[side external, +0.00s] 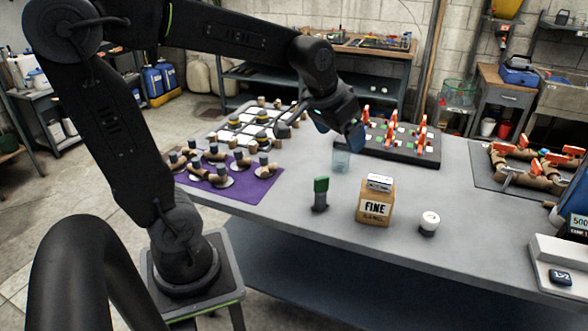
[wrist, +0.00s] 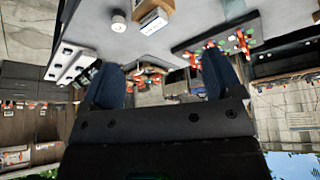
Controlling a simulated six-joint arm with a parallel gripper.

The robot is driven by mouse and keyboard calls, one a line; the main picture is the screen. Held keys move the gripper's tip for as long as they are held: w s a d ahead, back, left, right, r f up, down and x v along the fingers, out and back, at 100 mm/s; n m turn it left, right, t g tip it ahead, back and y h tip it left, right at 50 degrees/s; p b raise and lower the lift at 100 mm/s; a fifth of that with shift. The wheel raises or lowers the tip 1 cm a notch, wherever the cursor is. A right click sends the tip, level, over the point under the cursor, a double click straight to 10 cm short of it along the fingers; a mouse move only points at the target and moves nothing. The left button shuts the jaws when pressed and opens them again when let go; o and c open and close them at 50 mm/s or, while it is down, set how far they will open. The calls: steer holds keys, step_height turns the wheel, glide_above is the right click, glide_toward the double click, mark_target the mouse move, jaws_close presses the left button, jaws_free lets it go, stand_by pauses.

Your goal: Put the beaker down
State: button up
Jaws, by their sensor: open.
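The beaker (side external: 341,161) is a small clear, pale blue vessel. It stands upright on the grey table (side external: 300,226) in the side external view, just in front of the black board. My gripper (side external: 355,140) is above it and slightly to its right, pointing down. The two dark blue fingers are spread apart with nothing between them in the wrist view (wrist: 161,66). The side external view does not make clear how far the fingers are from the beaker.
A black board (side external: 397,157) with orange-handled valves lies behind. A purple mat (side external: 259,187) with fittings is left. The table's right-centre is clear.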

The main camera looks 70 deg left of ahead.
steer(key=s+d+m, duration=0.1)
steer(key=s+d, duration=0.3)
steer(key=s, duration=0.2)
steer(key=s+d+f+m+h, duration=0.1)
steer(key=s+d, duration=0.2)
steer(key=s, duration=0.4)
steer(key=shift+d+m+t, duration=0.3)
steer(key=shift+d, duration=0.1)
